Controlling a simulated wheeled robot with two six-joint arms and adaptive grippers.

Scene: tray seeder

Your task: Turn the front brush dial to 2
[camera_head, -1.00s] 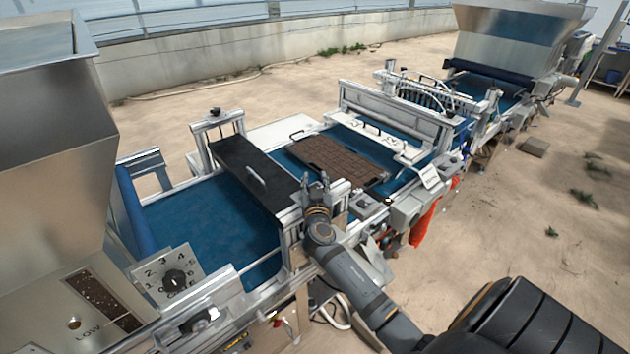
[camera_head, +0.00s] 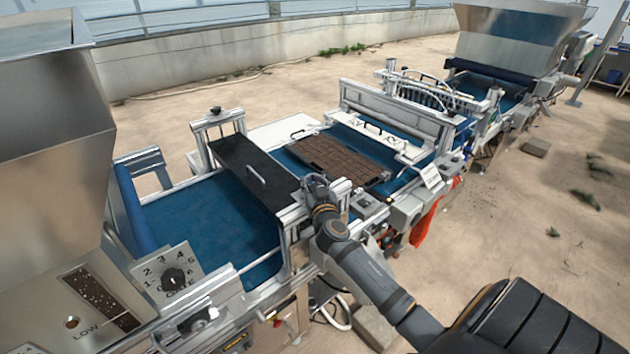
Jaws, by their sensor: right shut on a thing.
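My right gripper (camera_head: 315,183) reaches in from the lower right to the near end of the black cover (camera_head: 250,172), beside the metal frame post. It is shut, and its hand hides what lies between its fingers. The front brush dial does not show; the hand covers the spot where the gripper has closed, so the dial's setting cannot be read. My left gripper is not in view.
A different dial (camera_head: 173,279), marked GATE with numbers, sits on the front left panel. A brown-filled tray (camera_head: 376,178) lies on the blue belt beyond the cover. Steel hoppers (camera_head: 50,130) stand at left and far right. A white label plate (camera_head: 431,176) stands right of the gripper.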

